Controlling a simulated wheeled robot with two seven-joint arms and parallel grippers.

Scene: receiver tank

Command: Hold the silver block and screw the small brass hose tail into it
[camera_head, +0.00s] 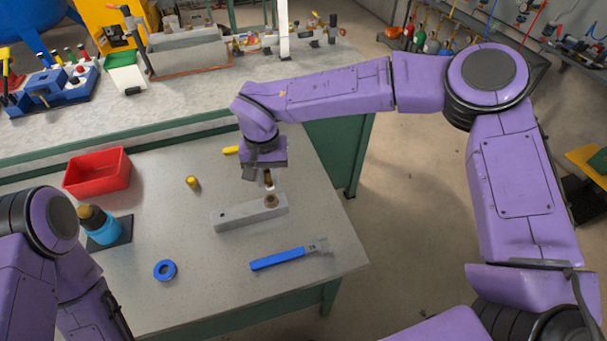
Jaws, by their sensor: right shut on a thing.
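The silver block (240,216) lies on the grey table, long side running left to right. A brownish round fitting or port (271,201) shows on top near its right end. My right gripper (266,174) points down above that end, shut on a small piece that looks like the brass hose tail (268,180). The piece appears just above the round port; whether they touch is too small to tell. The jaws partly hide its upper part. My left arm is at the lower left, but its gripper is out of the picture, so nothing of mine visibly holds the block.
A blue-handled wrench (280,259) lies in front of the block, with a blue ring (165,270) to its left. A blue bottle (104,232), red bin (97,174) and yellow cylinder (193,183) stand left. A yellow piece (231,150) lies behind. The table's right edge is close.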

